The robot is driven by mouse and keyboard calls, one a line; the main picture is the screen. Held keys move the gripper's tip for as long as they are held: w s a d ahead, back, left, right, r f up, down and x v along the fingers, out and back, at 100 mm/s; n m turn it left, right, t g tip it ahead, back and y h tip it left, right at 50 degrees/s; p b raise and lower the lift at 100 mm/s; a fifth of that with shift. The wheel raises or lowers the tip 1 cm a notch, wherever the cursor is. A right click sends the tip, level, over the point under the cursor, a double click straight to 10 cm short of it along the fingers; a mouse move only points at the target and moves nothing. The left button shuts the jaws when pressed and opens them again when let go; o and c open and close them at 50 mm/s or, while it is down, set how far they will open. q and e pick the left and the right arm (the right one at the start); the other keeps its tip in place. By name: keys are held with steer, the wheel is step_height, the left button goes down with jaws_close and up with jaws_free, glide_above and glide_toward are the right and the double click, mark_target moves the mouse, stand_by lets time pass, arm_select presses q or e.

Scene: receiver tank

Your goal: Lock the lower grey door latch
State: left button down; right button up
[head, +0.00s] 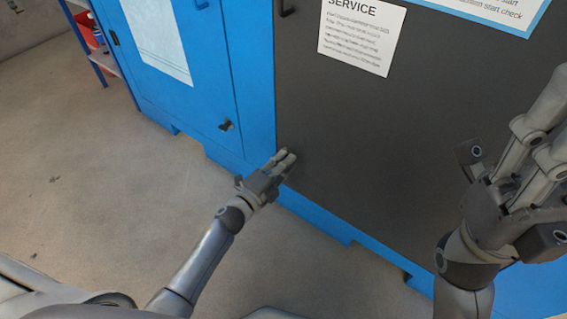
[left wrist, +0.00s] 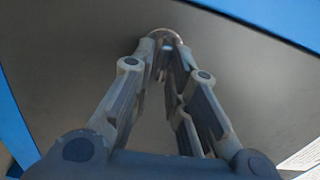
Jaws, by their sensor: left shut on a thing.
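The grey door (head: 330,120) is a large dark panel in a blue frame, with a lower corner near the middle of the head view. My left gripper (head: 288,158) is at that corner, by the door's left edge. In the left wrist view its fingers (left wrist: 166,48) come together around a small, pale, rounded piece, the lower latch (left wrist: 164,33), against the dark panel. The gripper hides most of the latch, so its turn cannot be told.
A blue door (head: 185,75) with a small dark latch (head: 226,125) is to the left. A service notice (head: 360,35) is on the panel. The floor (head: 100,190) at left is clear.

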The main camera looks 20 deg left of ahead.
arm_select(q)
steer(key=shift+f+m, duration=0.1)
steer(key=shift+m, duration=0.4)
steer(key=c, duration=1.6)
jaws_free()
steer(key=v, duration=1.2)
